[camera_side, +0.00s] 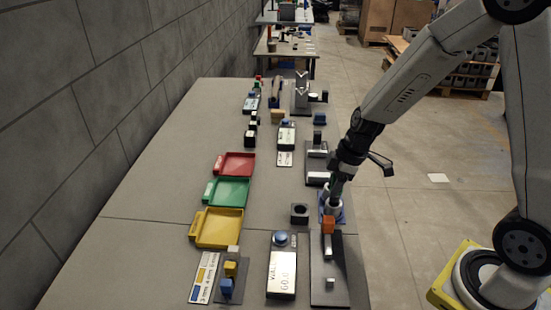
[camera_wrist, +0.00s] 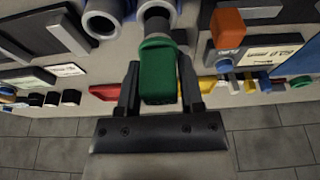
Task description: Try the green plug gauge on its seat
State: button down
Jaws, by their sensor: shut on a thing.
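The green plug gauge (camera_wrist: 158,72) is held between the two fingers of my gripper (camera_wrist: 160,88) in the wrist view. Its metal end points toward a grey ring-shaped seat (camera_wrist: 157,8) at the top of that view. I cannot tell whether the end is inside the ring or just above it. A second grey ring (camera_wrist: 103,18) stands to the left, its bore open. In the side view my gripper (camera_side: 332,192) points down over the grey rings and a blue base (camera_side: 340,214). The green plug gauge is not clearly visible there.
An orange block (camera_side: 328,225) stands close in front of the gripper. A black block with a hole (camera_side: 299,214) is to its left, and a display gauge (camera_side: 282,268) is nearer. Red (camera_side: 235,165), green (camera_side: 226,191) and yellow (camera_side: 217,228) trays lie farther left. Bare table lies between.

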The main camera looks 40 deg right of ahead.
jog(key=shift+f, duration=1.1)
dwell(0.7)
jog(key=shift+r, duration=0.6)
dwell(0.8)
jog(key=shift+r, duration=0.35)
jog(key=shift+r, duration=0.7)
jog(key=shift+r, duration=0.35)
jog(key=shift+r, duration=0.5)
